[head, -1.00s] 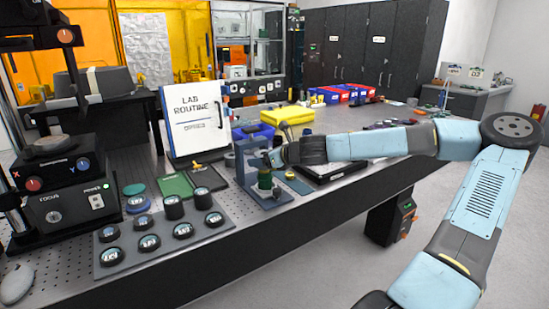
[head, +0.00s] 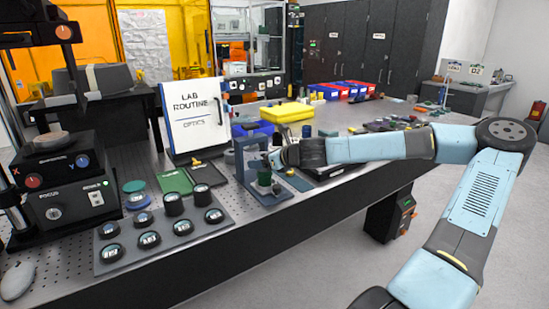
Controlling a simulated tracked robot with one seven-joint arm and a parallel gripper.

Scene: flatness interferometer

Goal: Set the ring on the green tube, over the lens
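The green tube (head: 264,179) stands upright at the small blue-grey stand (head: 240,165) near the bench's front edge. My gripper (head: 272,159) reaches in from the right, just above and beside the tube, close to the stand's upright. Its fingers are very small here and partly lost against the stand, so I cannot tell whether they are open or shut. I cannot make out the ring or the lens, nor whether anything is between the fingers. A small dark piece (head: 277,188) sits just right of the tube's foot.
A grey tray of several round black parts (head: 173,216) lies left of the stand. A black flat case (head: 330,168) lies under my forearm. The bench edge is close.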

